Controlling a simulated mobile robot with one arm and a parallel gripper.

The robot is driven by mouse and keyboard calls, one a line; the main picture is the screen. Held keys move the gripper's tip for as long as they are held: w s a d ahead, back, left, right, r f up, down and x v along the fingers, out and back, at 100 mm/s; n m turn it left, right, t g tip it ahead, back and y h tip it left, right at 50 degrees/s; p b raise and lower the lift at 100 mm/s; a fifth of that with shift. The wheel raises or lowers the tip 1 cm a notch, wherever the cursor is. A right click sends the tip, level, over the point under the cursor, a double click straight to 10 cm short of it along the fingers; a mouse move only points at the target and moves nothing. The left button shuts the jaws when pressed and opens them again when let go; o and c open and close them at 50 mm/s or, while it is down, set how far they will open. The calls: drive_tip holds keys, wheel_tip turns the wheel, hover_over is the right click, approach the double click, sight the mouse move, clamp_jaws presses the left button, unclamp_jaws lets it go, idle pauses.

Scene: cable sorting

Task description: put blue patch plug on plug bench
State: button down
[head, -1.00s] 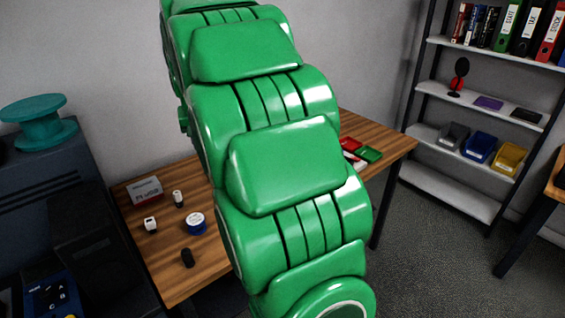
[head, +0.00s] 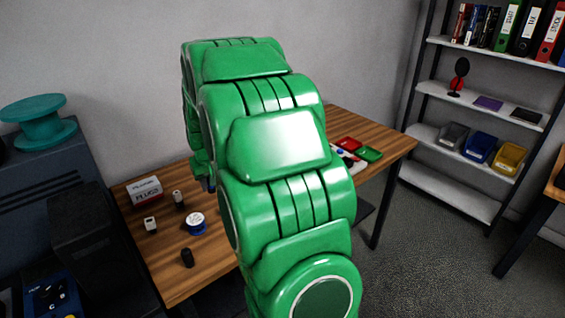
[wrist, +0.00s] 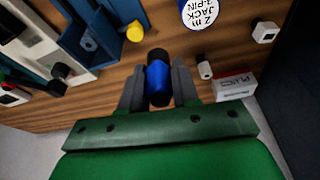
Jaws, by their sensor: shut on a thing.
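My gripper (wrist: 158,84) is shut on the blue patch plug (wrist: 158,78), a short blue cylinder with black ends. The wrist view shows it between the two grey fingers, over the wooden bench top (wrist: 110,108); I cannot tell if it touches the wood. In the head view my green arm hides the gripper and plug. The wooden bench (head: 172,265) carries a box labelled PLUGS (head: 146,191) at its left back, which also shows in the wrist view (wrist: 235,86).
Near the box stand a white plug (head: 151,225), a beige-and-black plug (head: 178,199), a blue spool with white label (head: 195,223) and a black plug (head: 187,257). Right of my arm is a tray with red and green bins (head: 352,150). A yellow plug (wrist: 135,31) shows in the wrist view.

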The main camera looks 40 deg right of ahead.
drive_tip(key=shift+n+y, duration=0.5)
drive_tip(key=shift+n, duration=1.1)
drive_tip(key=w+d+f, duration=0.2)
drive_tip(key=w+f, duration=0.2)
drive_tip(key=w, duration=0.5)
approach(205, 195)
drive_tip(key=shift+w+a+f, duration=0.15)
drive_tip(key=shift+w+f, duration=0.05)
drive_tip(key=shift+f, duration=0.45)
drive_tip(key=shift+w+f, duration=0.65)
wheel_tip(205, 195, down, 3)
drive_tip(key=shift+f, duration=0.15)
drive_tip(key=c, duration=0.8)
unclamp_jaws()
